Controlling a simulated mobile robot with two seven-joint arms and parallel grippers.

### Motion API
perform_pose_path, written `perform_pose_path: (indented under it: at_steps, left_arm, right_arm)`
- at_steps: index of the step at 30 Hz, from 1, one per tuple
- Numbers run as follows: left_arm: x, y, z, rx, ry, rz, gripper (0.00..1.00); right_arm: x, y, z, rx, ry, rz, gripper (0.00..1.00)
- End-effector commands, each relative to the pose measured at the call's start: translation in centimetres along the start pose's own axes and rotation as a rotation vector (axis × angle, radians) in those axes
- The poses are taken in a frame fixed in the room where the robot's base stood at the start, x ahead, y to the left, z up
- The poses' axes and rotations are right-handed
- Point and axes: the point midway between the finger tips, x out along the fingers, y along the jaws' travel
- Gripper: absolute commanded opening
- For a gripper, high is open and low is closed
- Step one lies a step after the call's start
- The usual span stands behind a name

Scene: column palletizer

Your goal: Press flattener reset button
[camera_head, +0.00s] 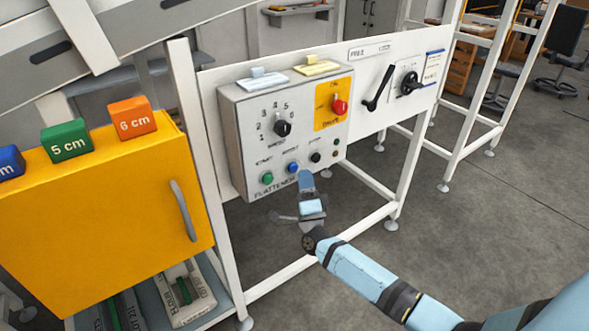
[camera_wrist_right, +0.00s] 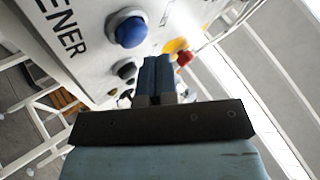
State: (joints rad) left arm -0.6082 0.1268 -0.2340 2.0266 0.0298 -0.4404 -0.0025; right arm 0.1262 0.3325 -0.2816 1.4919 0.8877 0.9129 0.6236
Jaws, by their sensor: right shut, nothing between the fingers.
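The flattener control box (camera_head: 240,150) is a light grey panel on a white frame. The blue button (camera_head: 293,167) sits on its lower edge, between a green button (camera_head: 267,178) and a black knob (camera_head: 315,157). My right gripper (camera_head: 305,174) is shut and empty, its blue fingertips just below and beside the blue button. In the right wrist view the blue button (camera_wrist_right: 128,30) stands left of and beyond the shut fingers (camera_wrist_right: 157,72), apart from them in the picture. Whether the fingertips touch the panel cannot be told. My left gripper is not in view.
A red knob (camera_head: 340,106) on a yellow plate and a black selector (camera_head: 282,128) sit higher on the box. A black lever (camera_head: 378,88) is on the white board to the right. A yellow cabinet (camera_head: 100,210) stands at the left.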

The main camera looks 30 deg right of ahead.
Motion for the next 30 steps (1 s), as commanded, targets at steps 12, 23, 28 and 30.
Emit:
perform_pose_path:
  at_steps: [12,23,28,30]
  left_arm:
    - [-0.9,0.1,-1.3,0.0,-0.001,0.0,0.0]
    - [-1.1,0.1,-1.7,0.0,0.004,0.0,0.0]
    - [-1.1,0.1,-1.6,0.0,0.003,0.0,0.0]
    - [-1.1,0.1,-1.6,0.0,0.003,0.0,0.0]
  right_arm:
    - [-2.7,-2.1,-2.1,-0.001,-0.001,0.002,0.0]
    - [-3.4,-2.5,-2.5,-0.001,0.0,0.0,0.0]
    - [-3.4,-2.4,-2.5,0.0,0.0,0.0,0.0]
    - [-3.4,-2.4,-2.5,0.0,0.0,0.0,0.0]
